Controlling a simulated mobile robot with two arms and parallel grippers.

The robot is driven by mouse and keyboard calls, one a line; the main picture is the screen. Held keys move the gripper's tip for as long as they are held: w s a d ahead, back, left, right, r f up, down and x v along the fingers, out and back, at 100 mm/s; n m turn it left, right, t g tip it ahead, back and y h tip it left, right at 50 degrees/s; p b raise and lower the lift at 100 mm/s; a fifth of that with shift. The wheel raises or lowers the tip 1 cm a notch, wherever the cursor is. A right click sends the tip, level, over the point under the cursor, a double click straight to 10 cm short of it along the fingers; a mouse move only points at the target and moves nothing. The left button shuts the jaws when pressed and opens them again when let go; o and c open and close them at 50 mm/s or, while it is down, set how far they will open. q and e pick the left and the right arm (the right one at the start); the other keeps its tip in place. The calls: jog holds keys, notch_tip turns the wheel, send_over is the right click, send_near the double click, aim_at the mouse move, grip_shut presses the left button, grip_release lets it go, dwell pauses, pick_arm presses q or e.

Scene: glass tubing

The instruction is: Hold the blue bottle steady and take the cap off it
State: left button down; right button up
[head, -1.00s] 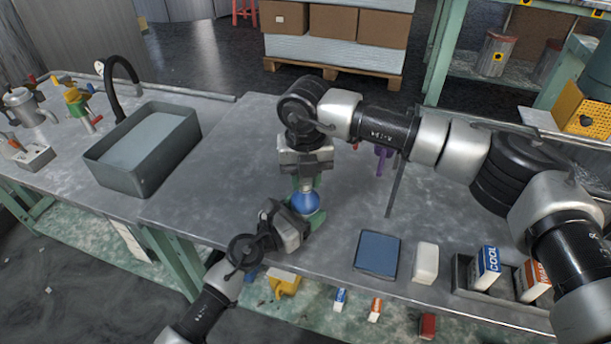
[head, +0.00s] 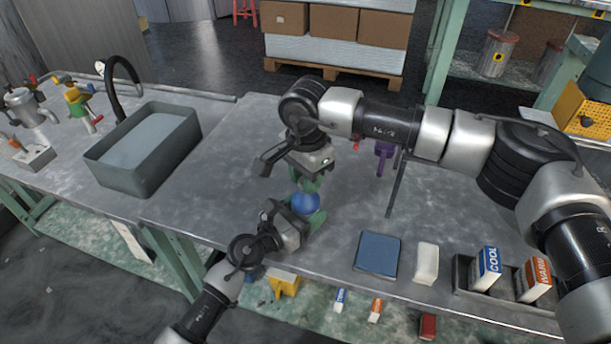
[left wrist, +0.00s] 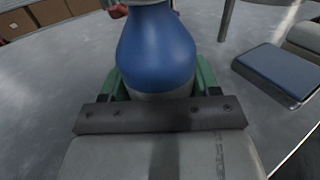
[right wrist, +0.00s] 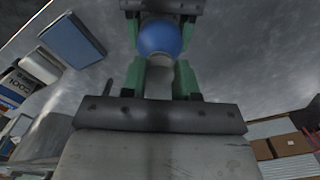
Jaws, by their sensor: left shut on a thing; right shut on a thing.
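The blue bottle (head: 305,204) stands upright near the front of the bench. My left gripper (head: 304,213) is shut around its body from the front left; the left wrist view shows the blue shoulder (left wrist: 157,48) between green fingers. My right gripper (head: 305,184) is directly above the bottle, pointing down. In the right wrist view its green fingers are shut on the pale cap (right wrist: 158,80), with the blue bottle (right wrist: 160,38) just beyond it. The cap is hidden by the fingers in the head view. I cannot tell whether it is still seated on the neck.
A blue pad (head: 377,254) and a white block (head: 426,263) lie to the right, beside a tray with boxes marked COOL (head: 487,268) and WARM (head: 533,279). A thin dark rod (head: 394,188) and a purple item (head: 383,157) are behind them. A grey basin (head: 140,165) stands left.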

jog(key=shift+n, duration=0.8)
jog(key=shift+r, duration=0.2)
jog(key=shift+r, duration=0.9)
jog(key=shift+r, duration=2.05)
pick_arm(q)
jog(key=shift+c, duration=0.8)
grip_release()
